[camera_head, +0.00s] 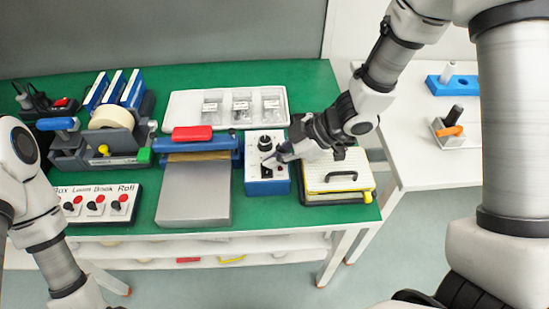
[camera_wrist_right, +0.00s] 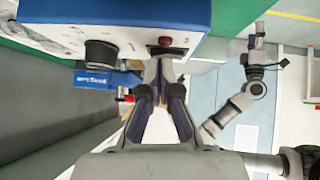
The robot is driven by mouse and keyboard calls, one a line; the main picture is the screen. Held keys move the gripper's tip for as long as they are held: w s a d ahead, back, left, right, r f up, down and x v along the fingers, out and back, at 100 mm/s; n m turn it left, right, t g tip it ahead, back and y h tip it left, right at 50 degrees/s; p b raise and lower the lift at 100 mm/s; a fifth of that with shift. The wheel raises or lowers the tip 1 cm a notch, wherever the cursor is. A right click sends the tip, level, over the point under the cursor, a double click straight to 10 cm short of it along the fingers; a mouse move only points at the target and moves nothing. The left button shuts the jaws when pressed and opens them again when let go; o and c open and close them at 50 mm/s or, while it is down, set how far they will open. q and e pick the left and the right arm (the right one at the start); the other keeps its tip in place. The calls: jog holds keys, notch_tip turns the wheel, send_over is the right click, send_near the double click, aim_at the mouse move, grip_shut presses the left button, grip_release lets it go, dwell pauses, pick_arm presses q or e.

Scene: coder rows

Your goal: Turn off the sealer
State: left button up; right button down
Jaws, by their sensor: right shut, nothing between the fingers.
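The sealer has a blue body with a red handle (camera_head: 192,133) and a grey plate (camera_head: 194,193) in front. Beside it stands a blue control box (camera_head: 267,186) with a white top, a black knob and a small switch. In the right wrist view the knob (camera_wrist_right: 101,54) and the red switch (camera_wrist_right: 165,41) show on the box. My right gripper (camera_head: 272,160) is shut and empty, its fingertips (camera_wrist_right: 160,66) close to the switch. I cannot tell if they touch it. My left gripper (camera_wrist_right: 262,65) seems to show small in the wrist view, its fingers unclear.
A tape dispenser (camera_head: 105,135) and a white switch panel (camera_head: 98,206) stand at the left of the green table. A white tray with small boxes (camera_head: 182,103) lies behind the sealer. A yellow-edged case (camera_head: 337,182) sits right of the control box, close under my right arm.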

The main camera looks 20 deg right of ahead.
jog(key=shift+d+p, duration=0.1)
jog(key=shift+p, duration=0.2)
jog(key=shift+f, duration=0.15)
jog(key=shift+s, duration=0.3)
jog(key=shift+s+a+b, duration=0.3)
jog(key=shift+s+b, duration=0.05)
jog(key=shift+s, duration=0.1)
